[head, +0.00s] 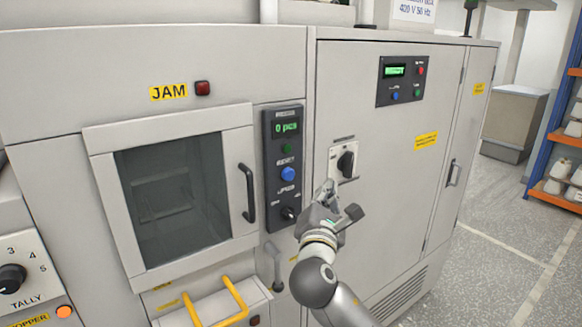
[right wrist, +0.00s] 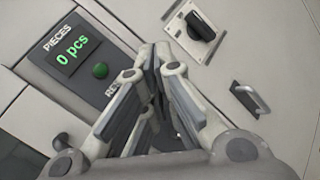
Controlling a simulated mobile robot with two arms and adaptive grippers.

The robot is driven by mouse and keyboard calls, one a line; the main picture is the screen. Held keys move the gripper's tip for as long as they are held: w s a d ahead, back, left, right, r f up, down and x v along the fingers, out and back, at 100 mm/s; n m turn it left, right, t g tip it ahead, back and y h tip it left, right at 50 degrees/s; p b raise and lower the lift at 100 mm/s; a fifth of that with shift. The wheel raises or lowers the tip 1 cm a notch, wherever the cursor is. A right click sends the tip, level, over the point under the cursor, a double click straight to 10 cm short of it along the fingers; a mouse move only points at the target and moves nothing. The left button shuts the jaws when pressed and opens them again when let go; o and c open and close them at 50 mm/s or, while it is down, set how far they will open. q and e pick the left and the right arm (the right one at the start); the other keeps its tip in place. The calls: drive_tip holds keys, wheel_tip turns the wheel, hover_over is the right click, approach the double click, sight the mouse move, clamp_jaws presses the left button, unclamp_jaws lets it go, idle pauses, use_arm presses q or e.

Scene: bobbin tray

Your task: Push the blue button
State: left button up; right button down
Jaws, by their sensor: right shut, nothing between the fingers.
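The blue button (head: 288,174) is on a dark vertical control panel (head: 270,150) beside the windowed door in the head view. It sits below a green button (head: 288,149) and above a black knob (head: 289,213). My right gripper (head: 329,188) is shut and empty, to the right of the blue button and apart from it in the picture. In the right wrist view my gripper (right wrist: 156,55) points toward the cabinet face, and its fingers hide the blue button. The panel's display reading "0 pcs" (right wrist: 75,53) and green button (right wrist: 100,71) show there. My left gripper is not in view.
A black rotary switch on a white plate (head: 346,163) is just behind and above my right gripper. A door handle (head: 246,193) stands out left of the panel. A second panel (head: 403,80) has a smaller blue button (head: 395,96). Yellow bars (head: 235,296) stick out below.

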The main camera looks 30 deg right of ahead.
sight(288, 175)
drive_tip(key=w+b, duration=0.1)
drive_tip(key=w, duration=0.7)
drive_tip(key=shift+w+a+b, duration=0.35)
drive_tip(key=shift+a, duration=0.05)
drive_tip(key=shift+w, duration=0.15)
idle(1.3)
drive_tip(key=shift+w+p, duration=0.3)
